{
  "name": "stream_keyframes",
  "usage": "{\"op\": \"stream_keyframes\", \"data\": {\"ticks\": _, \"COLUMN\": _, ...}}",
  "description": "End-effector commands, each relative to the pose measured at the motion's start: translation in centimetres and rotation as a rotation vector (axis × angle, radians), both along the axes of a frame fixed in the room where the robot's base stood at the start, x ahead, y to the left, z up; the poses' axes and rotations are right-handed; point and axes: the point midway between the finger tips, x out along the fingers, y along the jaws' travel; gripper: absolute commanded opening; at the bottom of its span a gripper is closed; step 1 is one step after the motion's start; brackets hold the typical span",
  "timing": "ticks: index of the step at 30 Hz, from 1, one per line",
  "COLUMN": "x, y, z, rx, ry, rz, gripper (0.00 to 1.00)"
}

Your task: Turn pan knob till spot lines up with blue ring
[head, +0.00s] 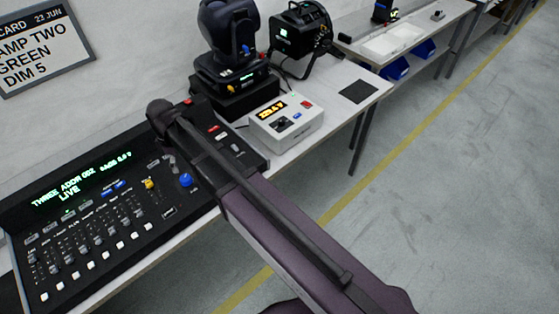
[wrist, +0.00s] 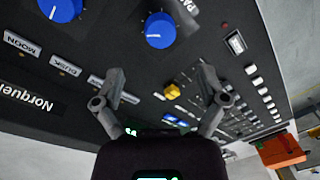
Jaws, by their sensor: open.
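The black lighting console (head: 100,262) lies on the table at the left in the head view. One blue knob (head: 186,180) shows beside my arm. In the wrist view a blue knob (wrist: 160,30) with a white pointer line sits beyond my fingertips, and a second blue knob (wrist: 60,8) is cut by the top edge. I cannot tell which is the pan knob. My gripper (wrist: 162,80) is open and empty over the console, apart from both knobs. My arm covers part of the console in the head view. I see no light spot or blue ring.
A yellow knob (wrist: 173,90) lies between my fingers in the wrist view, near sliders and buttons. In the head view a moving-head lamp (head: 228,40), a par can (head: 298,38) and a white meter box (head: 287,122) stand behind the console. Floor at right is clear.

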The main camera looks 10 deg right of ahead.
Motion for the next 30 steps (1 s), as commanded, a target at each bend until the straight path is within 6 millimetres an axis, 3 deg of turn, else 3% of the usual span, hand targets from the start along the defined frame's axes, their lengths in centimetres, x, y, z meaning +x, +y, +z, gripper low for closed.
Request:
{"op": "stream_keyframes", "data": {"ticks": 9, "x": 0.2, "y": 0.0, "z": 3.2, "rx": 0.000, "ry": 0.000, "rz": 0.000, "gripper": 0.92}}
{"op": "stream_keyframes", "data": {"ticks": 23, "x": 0.5, "y": -0.1, "z": 6.4, "rx": 0.000, "ry": 0.000, "rz": 0.000, "gripper": 0.92}}
{"op": "stream_keyframes", "data": {"ticks": 30, "x": 0.7, "y": -2.5, "z": 5.2, "rx": -0.004, "ry": -0.003, "rz": -0.076, "gripper": 0.92}}
